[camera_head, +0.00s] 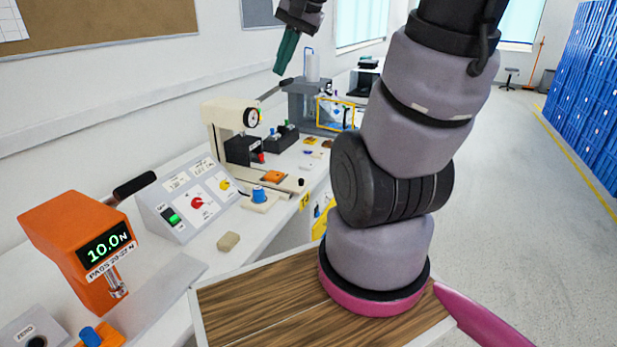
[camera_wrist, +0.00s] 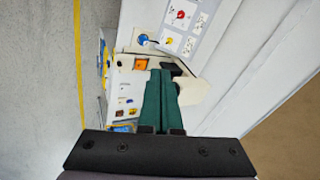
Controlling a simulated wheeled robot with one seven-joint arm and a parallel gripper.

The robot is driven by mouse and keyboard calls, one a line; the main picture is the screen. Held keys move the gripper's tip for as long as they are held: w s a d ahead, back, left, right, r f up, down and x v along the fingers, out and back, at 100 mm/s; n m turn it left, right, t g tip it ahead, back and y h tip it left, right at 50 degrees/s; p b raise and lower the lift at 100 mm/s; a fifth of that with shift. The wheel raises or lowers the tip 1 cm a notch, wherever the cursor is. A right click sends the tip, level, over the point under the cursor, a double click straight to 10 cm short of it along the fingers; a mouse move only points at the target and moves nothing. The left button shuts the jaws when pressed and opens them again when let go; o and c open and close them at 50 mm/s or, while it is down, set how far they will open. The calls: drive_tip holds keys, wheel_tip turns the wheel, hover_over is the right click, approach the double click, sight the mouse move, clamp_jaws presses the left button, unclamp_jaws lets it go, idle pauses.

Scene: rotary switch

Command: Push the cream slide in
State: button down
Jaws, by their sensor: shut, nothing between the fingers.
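A cream press-like device (camera_head: 228,116) with a round dial stands on the bench left of my arm. A cream bar (camera_head: 288,186) runs forward from its foot and carries an orange block (camera_head: 273,177). I cannot tell for sure which cream part is the slide. In the wrist view, the cream device (camera_wrist: 195,90) shows right of the fingers and the orange block (camera_wrist: 141,64) beyond the tips. My gripper (camera_head: 279,71), with green fingers, is shut and empty, above and beyond the device. In the wrist view, its fingers (camera_wrist: 158,74) lie together and hide part of the device.
A cream base with a blue knob (camera_head: 259,194) sits before the device. A grey control box (camera_head: 188,200) and an orange force gauge (camera_head: 85,245) stand nearer, left. A tan block (camera_head: 228,241) lies on the bench. A grey machine (camera_head: 308,105) stands behind. Open floor (camera_head: 500,200) is right.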

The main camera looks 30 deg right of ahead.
drive_tip(key=w+d+f+m+g+y, duration=0.1)
drive_tip(key=w+d+f+m+y, duration=0.1)
drive_tip(key=w+d+f+m, duration=0.85)
drive_tip(key=w+d+f+m+y, duration=0.25)
drive_tip(key=d+f, duration=0.75)
drive_tip(key=f, duration=0.5)
drive_tip(key=m+t, duration=0.2)
drive_tip(key=m, duration=0.2)
approach(304, 183)
drive_tip(key=f, duration=0.1)
drive_tip(key=w+a+f, duration=0.1)
drive_tip(key=f, duration=0.1)
drive_tip(key=w+f, duration=0.1)
drive_tip(key=shift+w+a+f, duration=0.15)
drive_tip(key=shift+a+f, duration=0.15)
drive_tip(key=shift+a, duration=0.05)
drive_tip(key=shift+w+a, duration=0.45)
drive_tip(key=shift+a, duration=0.1)
drive_tip(key=shift+w, duration=0.1)
